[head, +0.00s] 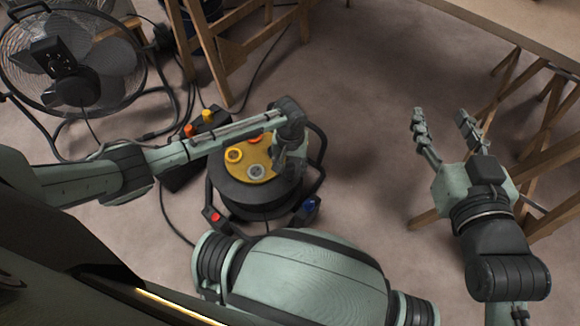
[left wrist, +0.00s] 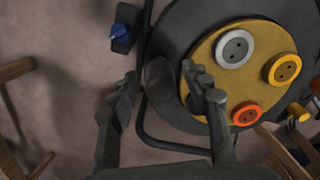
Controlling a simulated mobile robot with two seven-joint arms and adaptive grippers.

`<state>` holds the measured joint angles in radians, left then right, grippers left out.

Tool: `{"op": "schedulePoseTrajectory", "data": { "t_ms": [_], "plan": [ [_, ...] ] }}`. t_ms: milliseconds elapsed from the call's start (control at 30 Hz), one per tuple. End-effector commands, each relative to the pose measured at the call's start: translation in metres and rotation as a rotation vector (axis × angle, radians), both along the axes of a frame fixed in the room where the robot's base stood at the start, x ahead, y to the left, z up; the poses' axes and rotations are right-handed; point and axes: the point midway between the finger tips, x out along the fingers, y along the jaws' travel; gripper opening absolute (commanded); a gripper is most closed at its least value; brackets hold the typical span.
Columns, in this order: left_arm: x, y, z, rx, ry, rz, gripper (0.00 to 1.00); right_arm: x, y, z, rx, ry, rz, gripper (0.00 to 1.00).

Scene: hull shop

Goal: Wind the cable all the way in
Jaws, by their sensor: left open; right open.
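The cable reel is a black drum (head: 250,195) on a black tube frame, with a yellow disc (head: 236,171) carrying round sockets. My left gripper (head: 292,160) is over the drum's right edge. In the left wrist view its open fingers (left wrist: 166,82) stand either side of a dark stubby knob (left wrist: 160,76) by the disc's rim; I cannot tell whether they touch it. A thin black cable (head: 168,222) curves on the floor left of the reel; another dark line (head: 262,62) runs away behind it. My right gripper (head: 441,117) is open and empty, over bare floor at the right.
A floor fan (head: 70,60) stands at the upper left. Wooden trestle legs (head: 214,50) rise behind the reel, with more under a tabletop (head: 530,22) at the right. Orange (head: 190,130) and yellow plugs (head: 208,116) lie behind my left arm. Floor between reel and right gripper is clear.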

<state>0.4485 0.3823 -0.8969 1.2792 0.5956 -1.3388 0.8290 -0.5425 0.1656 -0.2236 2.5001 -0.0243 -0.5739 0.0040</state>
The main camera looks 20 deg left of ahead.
Motion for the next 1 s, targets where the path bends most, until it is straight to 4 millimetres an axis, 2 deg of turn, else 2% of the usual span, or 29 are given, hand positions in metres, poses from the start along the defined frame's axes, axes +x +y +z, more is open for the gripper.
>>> {"op": "schedulePoseTrajectory", "data": {
  "t_ms": [267, 667, 1000],
  "plan": [
    [0.0, -0.0002, -0.0007, 0.0, 0.0, 0.0, 0.48, 0.0001, 0.0009, 0.0017, 0.003, -0.006, 0.002, 0.51],
    [-0.0001, -0.0001, -0.0007, 0.0, 0.0, 0.0, 0.0, 0.0001, 0.0005, 0.0014, 0.003, -0.005, 0.001, 0.51],
    [-0.0005, 0.0006, -0.0004, 0.0, 0.001, -0.001, 0.0, -0.0001, 0.0002, 0.0014, 0.001, -0.002, 0.0, 0.51]
  ]
}}
